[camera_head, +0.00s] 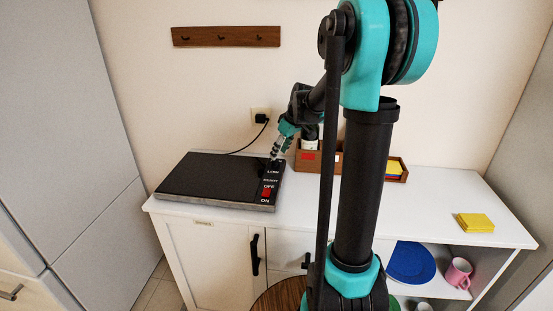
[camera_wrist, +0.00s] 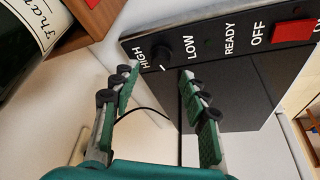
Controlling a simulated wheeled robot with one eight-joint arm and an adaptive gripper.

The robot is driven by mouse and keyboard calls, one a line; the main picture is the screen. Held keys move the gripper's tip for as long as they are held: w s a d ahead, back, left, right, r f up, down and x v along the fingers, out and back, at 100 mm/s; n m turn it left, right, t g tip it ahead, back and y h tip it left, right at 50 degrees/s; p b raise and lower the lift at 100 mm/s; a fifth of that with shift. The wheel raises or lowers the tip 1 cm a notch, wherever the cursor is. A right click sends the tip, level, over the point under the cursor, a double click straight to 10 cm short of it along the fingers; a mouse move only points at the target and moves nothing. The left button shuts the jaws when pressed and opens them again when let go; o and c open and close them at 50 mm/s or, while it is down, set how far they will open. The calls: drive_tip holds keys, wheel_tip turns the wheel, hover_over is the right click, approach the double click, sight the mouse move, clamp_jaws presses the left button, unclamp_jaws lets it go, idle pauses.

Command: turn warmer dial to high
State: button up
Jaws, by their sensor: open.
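The warmer (camera_head: 215,178) is a flat dark plate on the white cabinet top, with a control strip along its right side. In the wrist view the strip shows the labels HIGH, LOW, READY and OFF. The black round dial (camera_wrist: 156,51) sits between HIGH and LOW, with a light mark on it. My gripper (camera_wrist: 158,78) is open, with its two fingers apart and the dial in view between and just beyond the tips. I cannot tell whether a finger touches it. In the head view my gripper (camera_head: 275,155) hangs over the far end of the strip and hides the dial.
A red switch (camera_wrist: 291,34) is beside OFF. A labelled bottle (camera_wrist: 34,30) stands in a wooden box (camera_head: 325,157) close to my gripper's right in the head view. A cord runs to a wall outlet (camera_head: 261,116). Yellow notes (camera_head: 474,222) lie at the right.

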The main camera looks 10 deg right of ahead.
sight(277, 161)
drive_tip(key=shift+x, duration=2.2)
clamp_jaws()
